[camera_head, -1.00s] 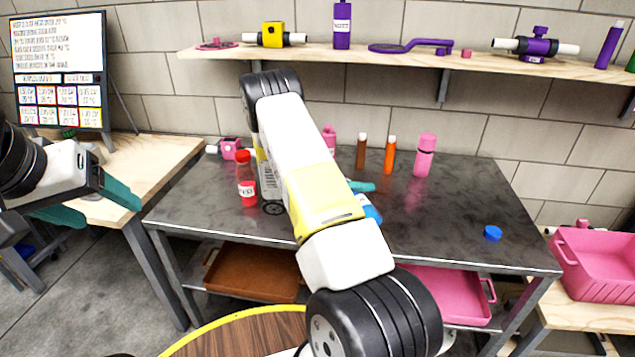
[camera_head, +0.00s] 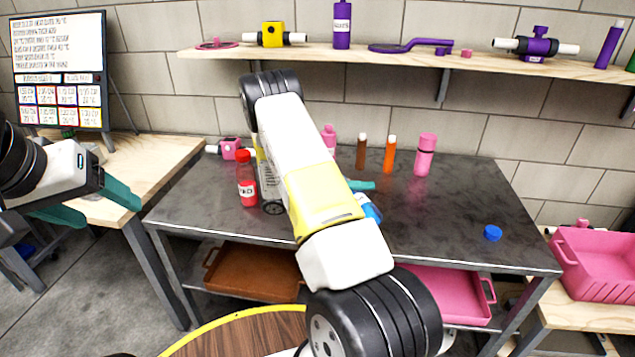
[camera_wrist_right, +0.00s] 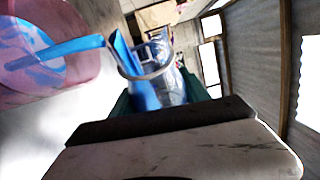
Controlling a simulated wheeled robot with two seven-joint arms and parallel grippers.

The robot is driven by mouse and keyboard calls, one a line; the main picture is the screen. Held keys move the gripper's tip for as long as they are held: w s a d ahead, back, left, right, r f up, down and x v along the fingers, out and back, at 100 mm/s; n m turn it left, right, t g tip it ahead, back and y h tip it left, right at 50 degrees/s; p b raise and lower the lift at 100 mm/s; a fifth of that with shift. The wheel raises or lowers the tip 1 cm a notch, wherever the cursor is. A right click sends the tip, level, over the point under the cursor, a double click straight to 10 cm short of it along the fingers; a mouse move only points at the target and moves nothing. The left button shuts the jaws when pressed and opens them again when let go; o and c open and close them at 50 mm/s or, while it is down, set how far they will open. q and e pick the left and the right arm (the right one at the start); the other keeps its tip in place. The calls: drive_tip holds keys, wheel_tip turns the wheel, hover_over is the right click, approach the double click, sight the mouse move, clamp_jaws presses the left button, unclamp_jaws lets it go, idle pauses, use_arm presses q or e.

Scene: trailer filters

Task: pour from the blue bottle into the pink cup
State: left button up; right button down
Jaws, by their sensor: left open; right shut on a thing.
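My right gripper (camera_wrist_right: 160,97) is shut on the blue bottle (camera_wrist_right: 168,85), which is clear with blue liquid inside. The bottle is tilted, and a blue stream runs from its mouth into the pink cup (camera_wrist_right: 84,68) in the right wrist view. Blue liquid shows inside the cup. In the head view my right arm hides the cup and most of the bottle; a blue part of the bottle (camera_head: 370,208) shows beside the arm. My left gripper (camera_head: 112,210) is open and empty at the left, away from the bottle and cup.
On the dark table (camera_head: 440,235) stand a red bottle (camera_head: 247,185), brown (camera_head: 361,152) and orange (camera_head: 390,155) bottles and a pink bottle (camera_head: 425,157). A blue cap (camera_head: 493,233) lies at the right. A shelf (camera_head: 370,55) runs above. The table's right part is mostly clear.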

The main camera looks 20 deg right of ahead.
drive_tip(key=shift+s+f+m+y, duration=0.2)
drive_tip(key=shift+f+m, duration=0.3)
drive_tip(key=shift+m, duration=0.1)
drive_tip(key=shift+s+f+m+y, duration=0.15)
drive_tip(key=shift+f+m+y, duration=0.05)
drive_tip(key=shift+f+m, duration=0.35)
drive_tip(key=shift+m+t+y, duration=0.4)
drive_tip(key=shift+m+t, duration=0.2)
drive_tip(key=shift+m, duration=0.45)
drive_tip(key=shift+w+r+m, duration=0.1)
drive_tip(key=shift+r+m, duration=0.3)
drive_tip(key=shift+r, duration=0.15)
drive_tip(key=shift+w+r+m+t+y, duration=0.1)
drive_tip(key=shift+w+m+t+y, duration=0.25)
drive_tip(key=shift+m, duration=0.45)
drive_tip(key=shift+w+f+m+t+y+b, duration=0.3)
drive_tip(key=shift+f+m+t, duration=0.25)
drive_tip(key=shift+m, duration=0.25)
drive_tip(key=shift+s+r+m+t+b, duration=0.3)
drive_tip(key=shift+s+m+t, duration=0.35)
drive_tip(key=shift+m, duration=0.35)
drive_tip(key=m, duration=0.1)
drive_tip(key=m+t, duration=0.1)
drive_tip(key=m+t+b, duration=0.1)
drive_tip(key=shift+s+f+y, duration=0.2)
drive_tip(key=shift+s+y, duration=0.05)
drive_tip(key=shift+r, duration=2.5)
